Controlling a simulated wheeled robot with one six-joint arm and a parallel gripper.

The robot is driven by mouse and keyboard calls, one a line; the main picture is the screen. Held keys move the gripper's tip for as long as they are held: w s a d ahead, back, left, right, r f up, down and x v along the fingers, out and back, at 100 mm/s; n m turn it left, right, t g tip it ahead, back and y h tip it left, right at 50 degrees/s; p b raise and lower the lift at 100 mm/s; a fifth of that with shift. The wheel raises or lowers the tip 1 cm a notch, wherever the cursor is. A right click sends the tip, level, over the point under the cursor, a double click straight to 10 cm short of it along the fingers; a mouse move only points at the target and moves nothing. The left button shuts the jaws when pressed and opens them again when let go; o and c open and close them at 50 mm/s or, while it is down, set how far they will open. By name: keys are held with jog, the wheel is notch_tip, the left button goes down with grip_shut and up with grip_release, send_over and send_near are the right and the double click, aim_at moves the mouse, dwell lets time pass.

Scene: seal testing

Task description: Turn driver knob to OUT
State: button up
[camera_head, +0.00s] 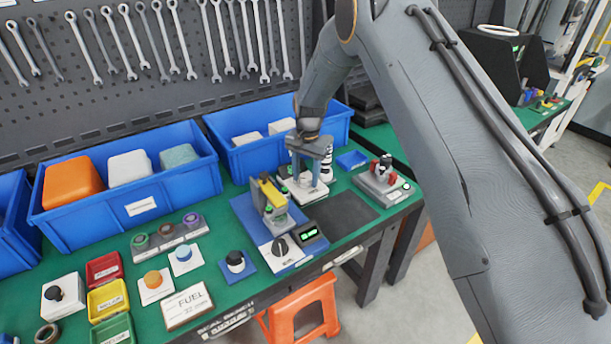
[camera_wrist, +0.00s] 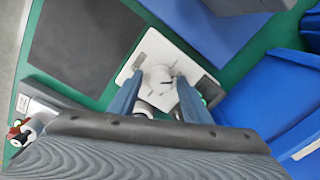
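My gripper (camera_head: 308,168) is over a white plate (camera_head: 318,194) on the green bench, behind the yellow-topped device. In the wrist view my gripper (camera_wrist: 159,80) has its two fingers apart. A pale round knob-like piece (camera_wrist: 160,73) with a dark mark lies between the fingertips on the white plate (camera_wrist: 150,45). I cannot tell whether the fingers touch it. No label on it is readable. I cannot read which knob is the driver knob.
The yellow-topped device (camera_head: 268,193) stands on a blue base left of my gripper. A black and white upright piece (camera_head: 327,165) is close on the right. A blue bin (camera_head: 235,160) is behind. A dark mat (camera_head: 345,215) lies clear in front.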

jog(key=c, duration=0.8)
jog(key=shift+b, duration=0.3)
jog(key=n+b, duration=0.3)
jog(key=shift+w+f+n, duration=0.1)
jog(key=shift+n, duration=0.2)
jog(key=n+b, duration=0.2)
jog(key=n, duration=0.2)
jog(key=shift+n+b, duration=0.3)
jog(key=shift+b, duration=0.05)
jog(key=o, duration=1)
